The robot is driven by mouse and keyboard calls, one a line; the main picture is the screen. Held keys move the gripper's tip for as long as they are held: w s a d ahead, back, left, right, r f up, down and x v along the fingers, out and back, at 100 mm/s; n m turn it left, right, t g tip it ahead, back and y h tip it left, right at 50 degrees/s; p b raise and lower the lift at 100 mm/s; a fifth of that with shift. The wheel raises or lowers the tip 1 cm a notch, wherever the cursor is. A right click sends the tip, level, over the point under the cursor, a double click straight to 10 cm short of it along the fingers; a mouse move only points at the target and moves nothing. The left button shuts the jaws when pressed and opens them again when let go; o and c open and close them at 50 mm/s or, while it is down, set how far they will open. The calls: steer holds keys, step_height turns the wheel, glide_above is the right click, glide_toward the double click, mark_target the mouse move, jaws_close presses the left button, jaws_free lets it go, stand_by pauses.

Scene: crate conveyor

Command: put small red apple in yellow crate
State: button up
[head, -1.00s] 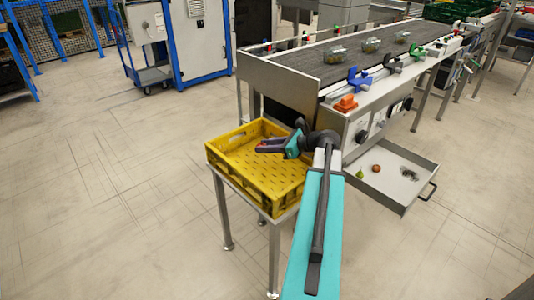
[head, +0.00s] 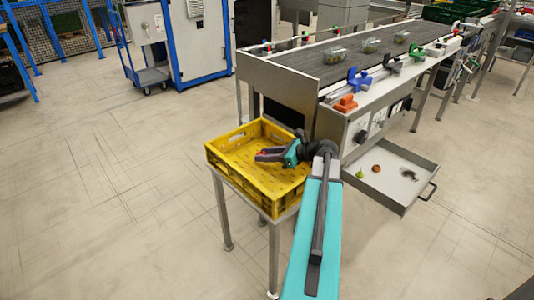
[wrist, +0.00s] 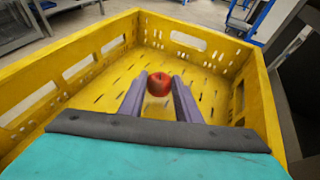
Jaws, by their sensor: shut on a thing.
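The small red apple (wrist: 159,84) is between the two purple fingertips of my gripper (wrist: 159,92) in the wrist view. My gripper is shut on it. In the head view my gripper (head: 260,156) is inside the outline of the yellow crate (head: 224,166), and only a speck of red shows at its tips. The crate's walls rise around the apple in the wrist view, with slotted sides and a perforated floor (wrist: 112,75). I cannot tell whether the apple touches the floor.
The crate stands on a metal-legged stand (head: 224,215) beside the conveyor (head: 330,66). An open drawer (head: 400,196) below the conveyor holds a few small items. Clear containers sit on the belt. Open floor lies at left.

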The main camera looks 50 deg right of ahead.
steer(key=shift+f, duration=0.25)
steer(key=o, duration=1)
steer(key=shift+r, duration=0.1)
steer(key=shift+s+r, duration=0.15)
steer(key=shift+r, duration=0.45)
steer(key=p+v, duration=0.1)
steer(key=v, duration=1)
steer(key=shift+s+r, duration=0.1)
steer(key=shift+s, duration=0.25)
steer(key=shift+r, duration=0.1)
